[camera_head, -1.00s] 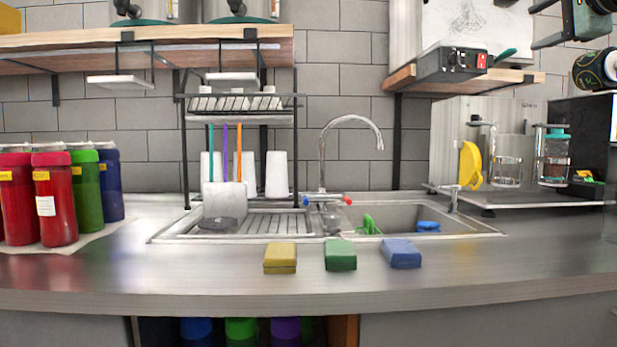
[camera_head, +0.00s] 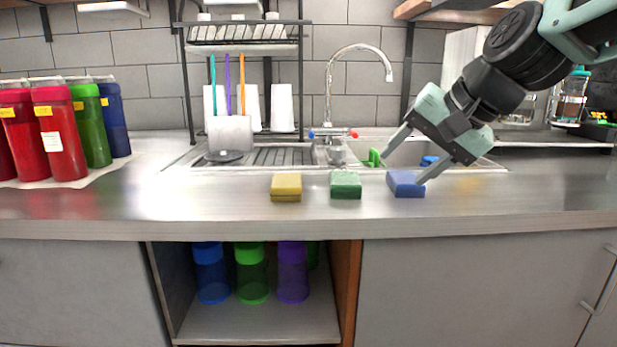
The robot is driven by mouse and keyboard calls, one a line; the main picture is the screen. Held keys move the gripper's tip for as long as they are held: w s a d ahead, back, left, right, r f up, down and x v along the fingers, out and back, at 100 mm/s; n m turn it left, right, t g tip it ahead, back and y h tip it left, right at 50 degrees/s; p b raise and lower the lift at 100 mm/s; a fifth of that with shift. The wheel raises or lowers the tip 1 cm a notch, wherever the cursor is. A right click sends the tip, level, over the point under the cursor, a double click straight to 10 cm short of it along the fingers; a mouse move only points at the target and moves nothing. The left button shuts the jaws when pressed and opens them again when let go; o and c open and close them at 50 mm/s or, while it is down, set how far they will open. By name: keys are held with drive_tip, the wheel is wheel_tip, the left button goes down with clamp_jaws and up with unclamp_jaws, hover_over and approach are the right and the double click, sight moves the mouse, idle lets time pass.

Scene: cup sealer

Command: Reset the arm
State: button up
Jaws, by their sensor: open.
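My gripper (camera_head: 400,163) hangs down from the upper right over the front of the counter, its jaws open. Its two fingers point down and to the left, around the blue sponge (camera_head: 404,184). One fingertip is above and left of the sponge, the other close to its right side. I cannot tell whether either touches it. The blue sponge rests on the counter (camera_head: 240,212). My arm reaches in from the upper right corner and hides part of the wall and shelf.
A green sponge (camera_head: 345,185) and a yellow sponge (camera_head: 286,187) lie left of the blue one. Behind are the sink (camera_head: 480,168), faucet (camera_head: 330,85) and cup rack (camera_head: 180,70). Red bottles (camera_head: 60,135) stand at left. Blue, green and purple cups sit in the cabinet (camera_head: 270,325) below.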

drive_tip(key=s+a+f+n+g+h, duration=0.1)
drive_tip(key=s+f+n+g+h, duration=0.15)
drive_tip(key=s+f+n, duration=0.65)
drive_tip(key=s+a+f+n+g+h, duration=0.1)
drive_tip(key=s+f+n+g+h, duration=0.2)
drive_tip(key=s+f, duration=1.1)
drive_tip(key=s+r+y+p, duration=0.1)
drive_tip(key=s+r+p, duration=0.2)
drive_tip(key=r+p, duration=1.4)
wheel_tip(320, 180, up, 2)
drive_tip(key=shift+r+g, duration=0.15)
drive_tip(key=shift+g, duration=0.2)
drive_tip(key=shift+d, duration=0.1)
